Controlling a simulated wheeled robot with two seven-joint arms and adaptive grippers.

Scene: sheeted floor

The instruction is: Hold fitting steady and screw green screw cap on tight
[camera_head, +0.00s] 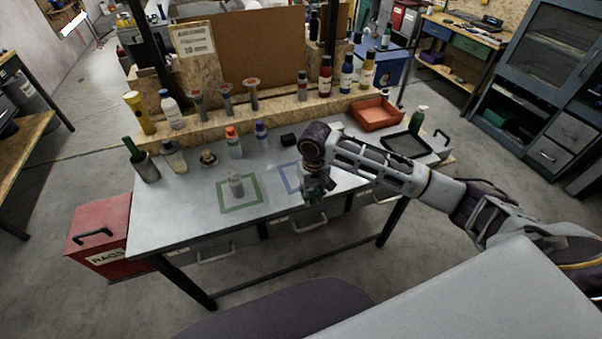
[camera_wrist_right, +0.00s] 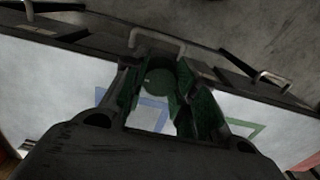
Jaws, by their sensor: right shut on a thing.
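In the right wrist view the right gripper (camera_wrist_right: 160,95) is shut on a round dark green thing, seemingly the green screw cap (camera_wrist_right: 160,81). The cap is apart from the fitting. My left gripper is in neither view.
The workbench (camera_head: 190,212) has free room around the green outline (camera_head: 259,194). Several bottles stand behind, including an orange-capped one (camera_head: 233,143) and a purple-capped one (camera_head: 261,134). A red tray (camera_head: 377,113) and black tray (camera_head: 407,145) lie right.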

